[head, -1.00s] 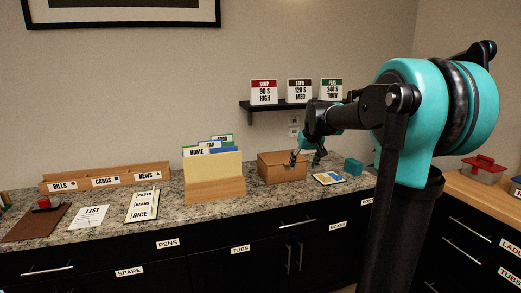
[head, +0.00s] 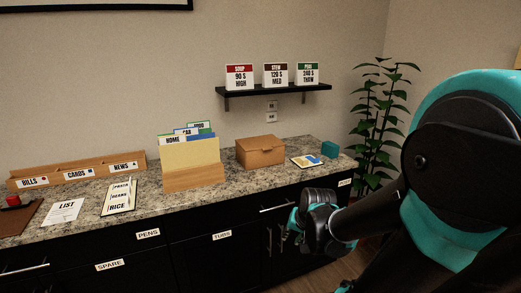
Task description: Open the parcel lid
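The parcel, a brown cardboard box (head: 260,156), stands on the granite counter against the wall. Its lid (head: 260,143) lies flat on top and looks shut. A small dark mark shows near the top of its front face. My gripper (head: 288,236) is low in front of the cabinet doors, below the counter edge and to the lower right of the parcel. It is apart from the parcel and touches nothing that I can see. Its fingers are small and partly hidden by the wrist, so their opening is unclear.
A file holder (head: 193,180) with folders stands left of the parcel. A blue and yellow card (head: 307,161) and a teal block (head: 330,148) lie to its right. A shelf (head: 275,90) with three signs hangs above. A plant (head: 378,125) stands beyond the counter's end.

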